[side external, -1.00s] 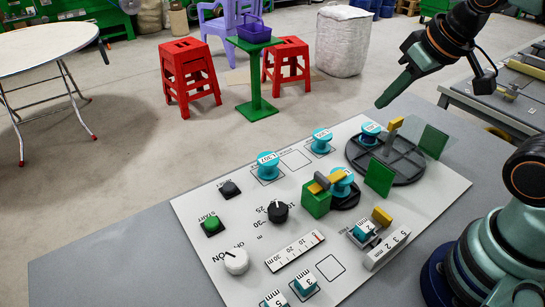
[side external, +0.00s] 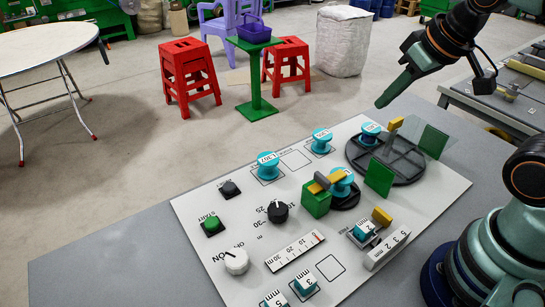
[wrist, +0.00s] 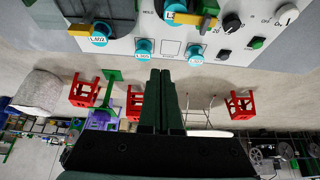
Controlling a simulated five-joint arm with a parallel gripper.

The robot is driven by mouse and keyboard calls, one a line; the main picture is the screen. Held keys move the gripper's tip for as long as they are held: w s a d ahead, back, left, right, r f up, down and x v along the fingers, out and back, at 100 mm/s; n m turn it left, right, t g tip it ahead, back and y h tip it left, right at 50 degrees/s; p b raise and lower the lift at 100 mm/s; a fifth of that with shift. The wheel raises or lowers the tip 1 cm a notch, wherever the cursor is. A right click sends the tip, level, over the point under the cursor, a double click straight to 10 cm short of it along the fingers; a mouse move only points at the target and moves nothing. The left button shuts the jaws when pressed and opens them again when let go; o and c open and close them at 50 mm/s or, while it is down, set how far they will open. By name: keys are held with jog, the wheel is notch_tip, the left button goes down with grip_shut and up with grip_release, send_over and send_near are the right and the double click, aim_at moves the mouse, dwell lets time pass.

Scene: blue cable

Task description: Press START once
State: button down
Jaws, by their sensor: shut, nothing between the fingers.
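The green START button (side external: 212,225) sits on a black square base at the left edge of the white panel (side external: 190,210). It also shows in the wrist view (wrist: 257,43), at the upper right. My gripper (side external: 392,92) is shut and empty. It hangs above and beyond the panel's far right edge, well away from the button. In the wrist view its fingers (wrist: 162,100) lie together and point up toward the panel. Nothing touches the START button.
A black button (side external: 230,189), a black dial (side external: 278,211) and a white ON/OFF knob (side external: 236,261) surround START. Cyan spools (side external: 268,166), a green block (side external: 316,200) and a dark turntable (side external: 400,170) with upright green plates stand farther right. The panel's left end has free room.

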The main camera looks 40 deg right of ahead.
jog(key=shift+w, duration=0.1)
jog(key=m+t+y, duration=0.2)
jog(key=y, duration=0.4)
send_over(216, 223)
notch_tip(216, 223, down, 12)
jog(key=shift+f, duration=0.25)
jog(key=shift+f, duration=0.1)
jog(key=shift+f, duration=4.3)
jog(key=shift+f, duration=0.1)
jog(key=shift+f, duration=0.3)
